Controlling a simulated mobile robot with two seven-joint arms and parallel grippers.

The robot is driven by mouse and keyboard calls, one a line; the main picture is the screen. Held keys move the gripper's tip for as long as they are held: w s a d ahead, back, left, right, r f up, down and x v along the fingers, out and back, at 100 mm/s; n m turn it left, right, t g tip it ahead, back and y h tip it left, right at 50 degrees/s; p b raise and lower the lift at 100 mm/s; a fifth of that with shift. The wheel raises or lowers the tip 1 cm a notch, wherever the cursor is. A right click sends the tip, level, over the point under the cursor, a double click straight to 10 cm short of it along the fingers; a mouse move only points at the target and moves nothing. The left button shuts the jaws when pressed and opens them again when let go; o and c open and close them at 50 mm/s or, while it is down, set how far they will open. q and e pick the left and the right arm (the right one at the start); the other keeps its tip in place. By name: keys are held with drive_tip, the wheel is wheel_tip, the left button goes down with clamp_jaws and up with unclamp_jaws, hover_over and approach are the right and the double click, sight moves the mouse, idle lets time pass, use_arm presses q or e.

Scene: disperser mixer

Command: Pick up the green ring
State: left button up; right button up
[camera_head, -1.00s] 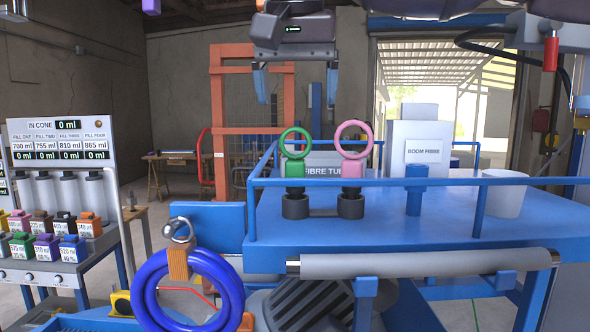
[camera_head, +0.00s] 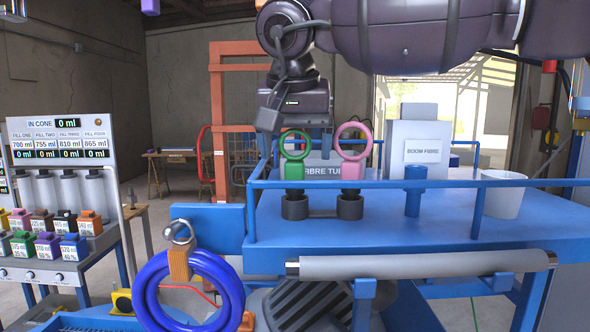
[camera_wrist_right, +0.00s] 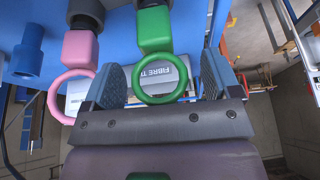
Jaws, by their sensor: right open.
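The green ring (camera_head: 295,132) stands upright on a green block, whose lower end sits in a dark round holder (camera_head: 295,207) on the blue platform. My right gripper (camera_head: 301,150) is open and hangs over the green ring from above. In the right wrist view the green ring (camera_wrist_right: 160,99) is between the two open fingers of my right gripper (camera_wrist_right: 162,72), with a gap on each side. The pink ring (camera_head: 353,132) stands close beside it to the right, in a similar holder, and it also shows in the wrist view (camera_wrist_right: 55,98). My left gripper is not in view.
The blue platform (camera_head: 400,228) has a blue rail (camera_head: 420,183) around it. A large blue ring (camera_head: 150,285) is at the front left.

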drive_tip(key=shift+c, duration=0.2)
drive_tip(key=c, duration=1)
drive_tip(key=shift+r, duration=0.1)
